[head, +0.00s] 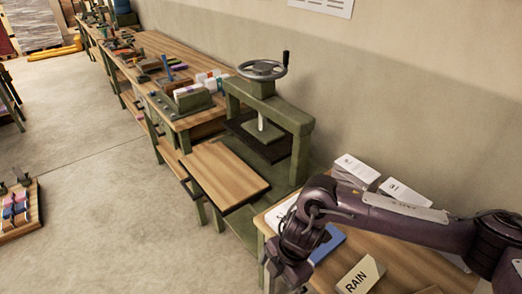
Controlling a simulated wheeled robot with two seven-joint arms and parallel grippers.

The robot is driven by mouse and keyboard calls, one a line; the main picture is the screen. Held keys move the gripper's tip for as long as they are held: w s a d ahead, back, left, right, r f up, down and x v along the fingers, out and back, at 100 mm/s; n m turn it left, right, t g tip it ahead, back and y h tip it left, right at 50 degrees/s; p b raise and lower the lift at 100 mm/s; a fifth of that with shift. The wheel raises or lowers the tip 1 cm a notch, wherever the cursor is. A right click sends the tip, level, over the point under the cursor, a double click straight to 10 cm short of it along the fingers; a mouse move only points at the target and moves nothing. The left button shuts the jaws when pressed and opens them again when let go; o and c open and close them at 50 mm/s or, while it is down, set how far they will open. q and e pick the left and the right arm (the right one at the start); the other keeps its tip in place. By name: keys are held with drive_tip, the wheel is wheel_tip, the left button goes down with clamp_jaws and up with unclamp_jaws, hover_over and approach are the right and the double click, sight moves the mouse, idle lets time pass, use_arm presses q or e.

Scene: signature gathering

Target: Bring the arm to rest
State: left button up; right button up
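My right arm reaches in from the right edge, over a wooden table (402,262) at the lower right. It bends downward at its wrist. My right gripper (287,275) hangs near the table's left edge, close to the bottom of the picture. Its fingertips cannot be made out, so I cannot tell whether it is open or shut. My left gripper is not in view.
A blue item (328,244) lies beside my wrist. A "RAIN" sign (361,276) and numbered white stacks (358,168) stand on the table. A green press with a handwheel (262,69) and a long workbench (180,48) line the wall. Floor at left is mostly clear.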

drive_tip(key=w+a+f+m+t+y, duration=0.2)
drive_tip(key=w+a+f+m+y, duration=0.5)
drive_tip(key=a, duration=0.3)
drive_tip(key=d+f+m+t+h, duration=0.15)
drive_tip(key=d+f+m, duration=0.25)
drive_tip(key=f, duration=0.4)
drive_tip(key=d+f+m+t+h, duration=0.1)
drive_tip(key=d+f+m+t, duration=0.2)
drive_tip(key=f, duration=0.4)
drive_tip(key=s+d+f+m+g+h, duration=0.25)
drive_tip(key=s+d+f+m, duration=0.25)
drive_tip(key=s+d+f, duration=0.85)
drive_tip(key=s+d+f+m+g+h, duration=0.1)
drive_tip(key=s+d+f, duration=0.2)
drive_tip(key=s, duration=0.6)
drive_tip(key=s+d+f+m+g+h, duration=0.1)
drive_tip(key=s+d+f+h, duration=0.2)
drive_tip(key=s, duration=0.5)
drive_tip(key=s+d+f+m+g, duration=0.15)
drive_tip(key=s+f, duration=0.25)
drive_tip(key=s, duration=0.5)
use_arm(q)
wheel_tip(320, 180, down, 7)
drive_tip(key=b, duration=0.7)
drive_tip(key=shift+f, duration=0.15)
use_arm(e)
wheel_tip(320, 180, down, 7)
drive_tip(key=d, duration=0.1)
drive_tip(key=shift+w+t, duration=0.15)
drive_tip(key=shift+t, duration=0.3)
